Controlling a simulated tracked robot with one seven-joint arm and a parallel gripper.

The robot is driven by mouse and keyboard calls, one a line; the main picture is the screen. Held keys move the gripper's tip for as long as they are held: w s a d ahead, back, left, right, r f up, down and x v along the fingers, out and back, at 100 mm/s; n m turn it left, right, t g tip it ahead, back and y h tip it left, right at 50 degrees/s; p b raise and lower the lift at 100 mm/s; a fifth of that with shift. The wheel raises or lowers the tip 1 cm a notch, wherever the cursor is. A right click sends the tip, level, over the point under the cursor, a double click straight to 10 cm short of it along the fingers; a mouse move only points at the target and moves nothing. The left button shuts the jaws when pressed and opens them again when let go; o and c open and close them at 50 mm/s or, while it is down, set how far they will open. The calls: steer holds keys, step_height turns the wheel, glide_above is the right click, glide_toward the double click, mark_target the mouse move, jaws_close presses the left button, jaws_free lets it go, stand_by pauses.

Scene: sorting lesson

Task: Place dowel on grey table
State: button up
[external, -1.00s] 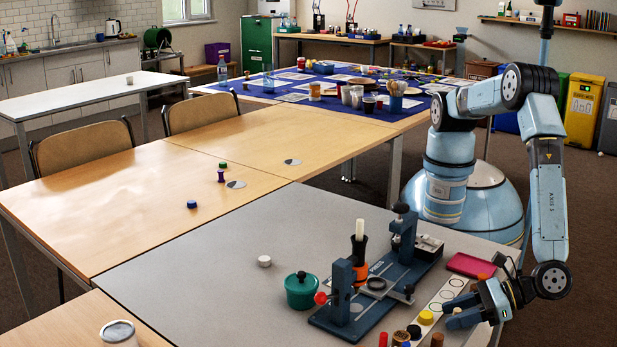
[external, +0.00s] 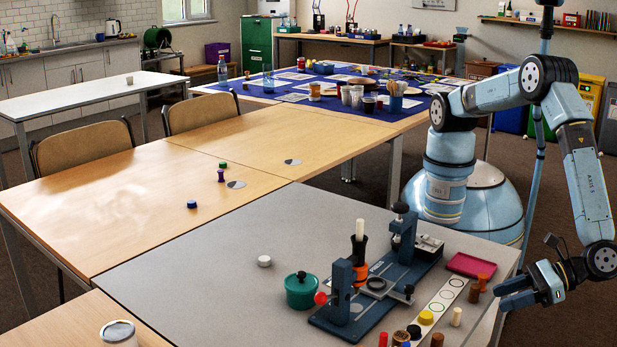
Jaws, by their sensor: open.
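A pale wooden dowel (external: 456,317) stands upright on the grey table (external: 210,265), near its right edge and just right of a white strip with printed circles (external: 436,305). My gripper (external: 500,296) is open and empty. It is at the right of the grey table's edge, apart from the dowel, with its fingers pointing left. Another pale cylinder (external: 360,230) stands upright in a dark and orange holder on the blue jig (external: 340,290).
Brown and orange pegs (external: 474,293), a yellow cap (external: 426,317) and a magenta tray (external: 471,265) crowd the table's right side. A teal pot (external: 300,290) and a white disc (external: 264,261) stand left of the jig. The grey table's left part is clear.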

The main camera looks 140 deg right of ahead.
steer(key=shift+s+a+r, duration=0.1)
steer(key=shift+s+a, duration=0.05)
steer(key=shift+a, duration=0.05)
steer(key=shift+r, duration=0.1)
steer(key=s+d+r+m+g+y, duration=0.3)
steer(key=d+r+m+g, duration=0.35)
steer(key=d+r, duration=1.4)
steer(key=s+d+r+m+t+y, duration=0.1)
steer(key=s+d+r+m+y, duration=0.3)
steer(key=s+d+r+m, duration=0.6)
steer(key=s+d+r+m+t+y, duration=0.1)
steer(key=s+d+r+m, duration=0.1)
steer(key=s, duration=0.7)
steer(key=s+d+r+m+t+y, duration=0.1)
steer(key=s+d+r+m, duration=0.1)
steer(key=s+d, duration=0.3)
steer(key=s+d+r+m+t+y, duration=0.2)
steer(key=s+d+m, duration=0.1)
steer(key=s, duration=0.9)
steer(key=shift+s+d+m, duration=0.3)
steer(key=shift+s+m, duration=0.05)
steer(key=shift+m, duration=0.2)
